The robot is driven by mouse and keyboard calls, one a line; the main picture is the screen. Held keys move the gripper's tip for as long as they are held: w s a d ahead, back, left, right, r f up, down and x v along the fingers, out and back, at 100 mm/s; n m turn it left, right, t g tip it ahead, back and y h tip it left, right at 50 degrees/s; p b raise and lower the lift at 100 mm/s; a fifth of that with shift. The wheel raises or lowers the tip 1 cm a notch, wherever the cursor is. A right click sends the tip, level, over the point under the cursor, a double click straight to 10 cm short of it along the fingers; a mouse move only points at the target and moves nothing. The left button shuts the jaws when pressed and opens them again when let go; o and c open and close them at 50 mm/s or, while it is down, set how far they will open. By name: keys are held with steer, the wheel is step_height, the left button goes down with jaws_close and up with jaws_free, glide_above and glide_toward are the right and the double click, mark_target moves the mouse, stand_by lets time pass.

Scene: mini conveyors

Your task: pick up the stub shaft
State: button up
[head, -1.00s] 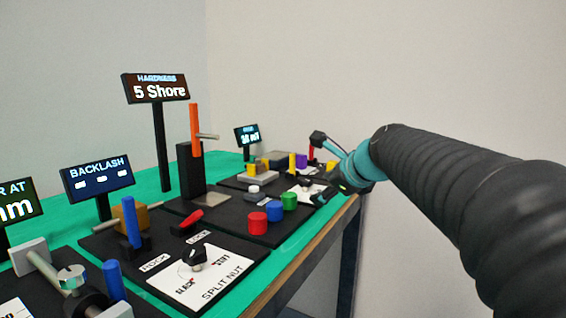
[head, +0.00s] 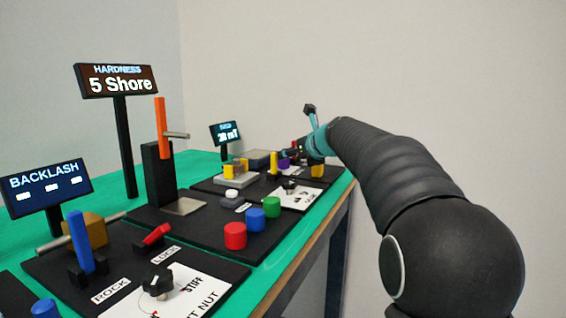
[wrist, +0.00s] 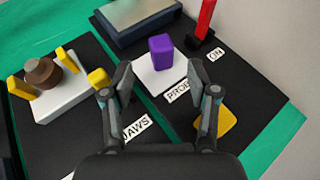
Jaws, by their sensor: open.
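A brown stepped round piece (wrist: 42,72), which looks like the stub shaft, sits on a pale block (wrist: 68,98) between two upright yellow jaws at the left of the wrist view. In the head view my gripper (head: 302,148) is at the far end of the bench.
A purple block (wrist: 161,49) stands on a white plate ahead of my gripper, with a red lever (wrist: 204,20) and a grey slab (wrist: 140,15) behind. A yellow piece (wrist: 214,127) lies near the right finger. Red (head: 235,236), blue and green cylinders stand nearer.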

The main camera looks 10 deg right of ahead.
mark_target(284, 161)
steer(key=shift+x, duration=3.1)
steer(key=shift+w+d+r, duration=0.1)
jaws_close()
